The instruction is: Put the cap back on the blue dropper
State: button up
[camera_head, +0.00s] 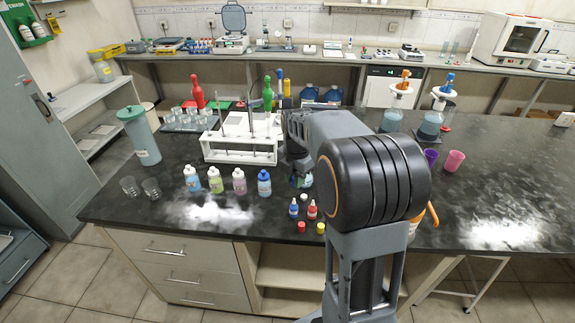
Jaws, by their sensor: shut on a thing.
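The blue dropper (293,209) is a small bottle standing near the front edge of the bench. A red dropper (312,209) stands just right of it. My gripper (297,166) is above the bench behind the droppers, partly hidden by my arm. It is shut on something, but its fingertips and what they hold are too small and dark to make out.
A partly hidden teal-labelled bottle (303,181) stands below my gripper. Several capped bottles, one blue (264,184), stand to the left. A white rack (238,148) is behind. Purple (431,157) and pink (454,161) cups stand to the right.

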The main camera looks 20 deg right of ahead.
jog(key=shift+w, duration=0.35)
notch_tip(320, 180, down, 4)
jog(key=b, duration=0.3)
jog(key=shift+f+b, duration=0.15)
jog(key=shift+b, duration=0.25)
jog(key=shift+f+b, duration=0.6)
jog(key=shift+f, duration=0.4)
jog(key=shift+f+p, duration=0.15)
jog(key=shift+p, duration=0.15)
dwell(1.5)
jog(key=o, duration=1.4)
jog(key=shift+o, duration=0.2)
jog(key=shift+r, duration=0.2)
jog(key=shift+r+p, duration=2.95)
jog(key=shift+r, duration=0.4)
